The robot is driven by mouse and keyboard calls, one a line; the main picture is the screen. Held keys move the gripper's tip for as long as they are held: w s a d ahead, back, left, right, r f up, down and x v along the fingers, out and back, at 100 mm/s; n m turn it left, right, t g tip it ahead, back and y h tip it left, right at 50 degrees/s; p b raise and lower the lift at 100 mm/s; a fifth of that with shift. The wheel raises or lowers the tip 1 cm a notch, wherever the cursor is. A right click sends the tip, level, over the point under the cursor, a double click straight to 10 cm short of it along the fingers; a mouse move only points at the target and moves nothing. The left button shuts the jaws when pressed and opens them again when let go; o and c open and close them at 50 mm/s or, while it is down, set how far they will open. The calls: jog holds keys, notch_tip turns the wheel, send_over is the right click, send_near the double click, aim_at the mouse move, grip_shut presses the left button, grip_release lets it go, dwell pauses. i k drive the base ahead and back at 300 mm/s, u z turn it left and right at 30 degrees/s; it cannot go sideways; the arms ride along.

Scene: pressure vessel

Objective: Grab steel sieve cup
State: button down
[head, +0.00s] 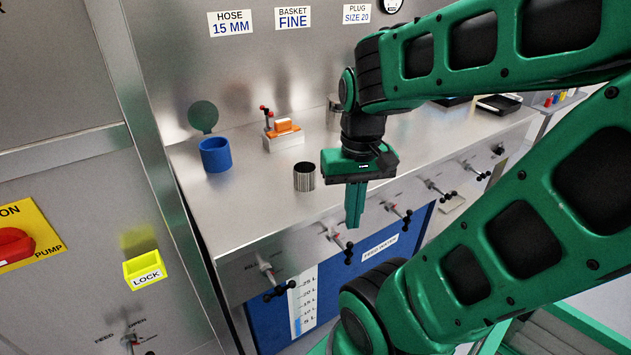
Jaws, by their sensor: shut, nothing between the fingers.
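A steel sieve cup (304,177), a small grey cylinder with vertical ribs and a dark open top, stands upright on the steel counter near its front edge. My gripper (354,222) points down to the right of the cup, close to the counter's front edge. Its green fingers are together with nothing between them, apart from the cup in the picture. How far the fingers are from the counter edge in depth is hard to tell.
A blue cup (215,155) and a white block with an orange top (284,134) stand behind the sieve cup. Valves with black handles (280,291) stick out along the counter's front (230,235). A yellow LOCK box (145,272) is on the left panel. My arm covers the right side.

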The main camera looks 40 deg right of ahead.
aim_at(305, 172)
jog(key=i, duration=0.35)
jog(key=z, duration=0.9)
jog(key=k, duration=0.5)
jog(key=z, duration=1.35)
jog(key=k, duration=0.2)
jog(key=u, duration=0.3)
